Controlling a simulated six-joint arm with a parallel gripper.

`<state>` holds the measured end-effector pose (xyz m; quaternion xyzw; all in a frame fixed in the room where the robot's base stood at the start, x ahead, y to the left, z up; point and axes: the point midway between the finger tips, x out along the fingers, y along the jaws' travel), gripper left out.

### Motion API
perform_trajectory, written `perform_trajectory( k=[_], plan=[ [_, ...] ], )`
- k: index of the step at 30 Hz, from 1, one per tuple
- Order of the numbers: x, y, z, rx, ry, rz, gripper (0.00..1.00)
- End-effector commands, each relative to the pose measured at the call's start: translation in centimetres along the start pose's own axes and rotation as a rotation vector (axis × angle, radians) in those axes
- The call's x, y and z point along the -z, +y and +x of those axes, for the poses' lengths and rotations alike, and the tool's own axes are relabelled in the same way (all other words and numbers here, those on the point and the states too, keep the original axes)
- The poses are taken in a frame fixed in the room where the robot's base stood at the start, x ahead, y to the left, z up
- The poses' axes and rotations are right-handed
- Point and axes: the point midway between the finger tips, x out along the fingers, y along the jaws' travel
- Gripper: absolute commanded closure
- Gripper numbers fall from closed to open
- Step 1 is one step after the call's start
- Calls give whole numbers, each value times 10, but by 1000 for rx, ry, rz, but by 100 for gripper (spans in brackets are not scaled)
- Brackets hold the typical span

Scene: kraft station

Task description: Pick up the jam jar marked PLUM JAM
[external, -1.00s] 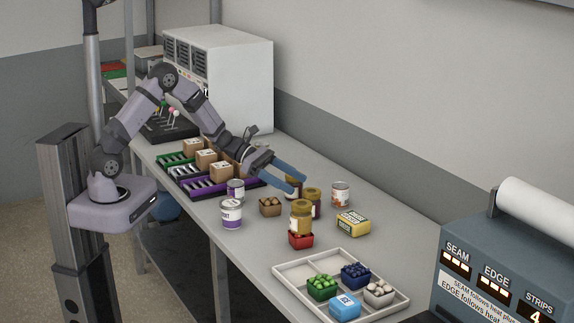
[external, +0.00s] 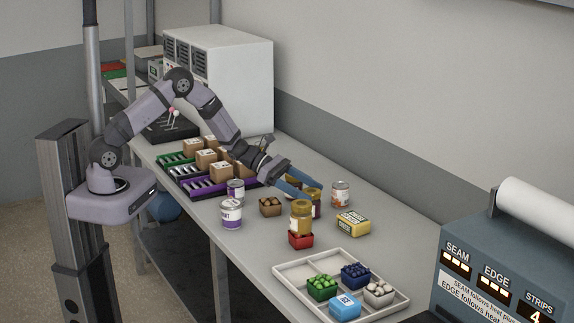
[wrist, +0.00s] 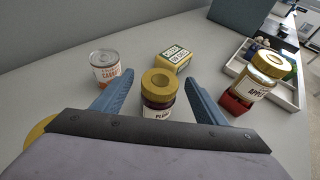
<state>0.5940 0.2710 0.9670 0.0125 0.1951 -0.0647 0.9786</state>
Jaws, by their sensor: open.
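The plum jam jar (wrist: 157,105) has a round gold lid and a dark band above a white label that reads "PLUM", the rest cut off. In the wrist view it stands upright between the two blue fingers of my gripper (wrist: 160,84), with gaps on both sides. Its base is hidden by my gripper's body. In the external view the jar (external: 316,204) is partly hidden by a finger of my open gripper (external: 304,192) and by the apple jar.
A jar marked APPLE (wrist: 257,82) stands on a red punnet (wrist: 233,104) to the right. A cheese box (wrist: 173,60) and a carrot can (wrist: 106,66) stand beyond. Another gold lid (wrist: 38,132) shows at left. A divided tray (external: 283,272) holds several punnets.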

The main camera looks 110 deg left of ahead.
Motion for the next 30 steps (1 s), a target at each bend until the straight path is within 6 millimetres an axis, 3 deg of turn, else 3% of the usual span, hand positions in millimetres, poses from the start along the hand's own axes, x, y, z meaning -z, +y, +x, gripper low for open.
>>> perform_trajectory(
  k=[6, 13, 14, 18, 21, 30],
  plan=[
    [0, -1, 15, 1, 0, 1, 34],
    [0, 0, 16, 0, 0, 1, 34],
    [0, 0, 16, 0, 0, 1, 36],
    [0, 0, 16, 0, 0, 1, 70],
    [-2, 0, 16, 0, -4, 2, 90],
    [-4, 0, 15, 0, -4, 3, 89]
  ],
)
